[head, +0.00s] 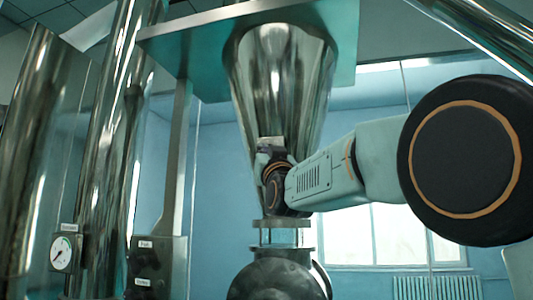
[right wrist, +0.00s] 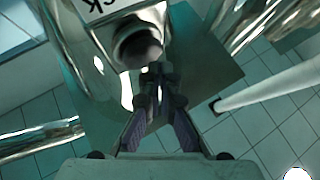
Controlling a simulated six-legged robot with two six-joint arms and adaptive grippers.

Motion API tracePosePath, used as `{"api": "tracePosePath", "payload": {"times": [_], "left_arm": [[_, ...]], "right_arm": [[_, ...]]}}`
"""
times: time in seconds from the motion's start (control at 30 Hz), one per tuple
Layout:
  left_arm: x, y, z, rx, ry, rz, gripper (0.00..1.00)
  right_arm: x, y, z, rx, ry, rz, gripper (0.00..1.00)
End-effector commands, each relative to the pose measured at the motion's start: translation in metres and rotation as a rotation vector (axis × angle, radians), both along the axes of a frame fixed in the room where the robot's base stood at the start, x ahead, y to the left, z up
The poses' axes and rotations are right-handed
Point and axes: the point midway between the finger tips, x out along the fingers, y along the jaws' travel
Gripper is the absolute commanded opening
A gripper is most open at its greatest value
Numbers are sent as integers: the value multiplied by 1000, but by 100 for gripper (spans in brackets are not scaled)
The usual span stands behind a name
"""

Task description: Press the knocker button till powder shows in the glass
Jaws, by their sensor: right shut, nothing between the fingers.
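The steel hopper cone (head: 280,75) narrows down to a short glass section (head: 285,237) between two flanges. The glass looks clear and pale teal, and I see no powder in it. In the right wrist view, the dark round knocker button (right wrist: 138,48) sticks out of a pale housing with a partly cut-off label ending in "CK" (right wrist: 98,5). My right gripper (right wrist: 158,73) is shut and empty, its tips close beside the button's lower right edge. I cannot tell whether they touch. In the head view my right wrist hides the fingertips and button. My left gripper is not in view.
A dark round valve body (head: 278,280) sits below the glass. At left stand shiny steel columns, a pressure gauge (head: 62,252) and a control box (head: 157,262) with small labelled knobs. A flat plate (head: 180,38) surrounds the hopper top. A radiator (head: 437,287) is at the back.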

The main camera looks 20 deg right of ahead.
Motion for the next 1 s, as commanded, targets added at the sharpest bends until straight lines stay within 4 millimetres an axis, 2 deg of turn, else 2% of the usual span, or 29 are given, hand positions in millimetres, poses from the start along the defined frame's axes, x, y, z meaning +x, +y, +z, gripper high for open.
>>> {"api": "tracePosePath", "payload": {"times": [1.0], "left_arm": [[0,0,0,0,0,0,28]], "right_arm": [[6,-4,0,1,-1,0,0]]}}
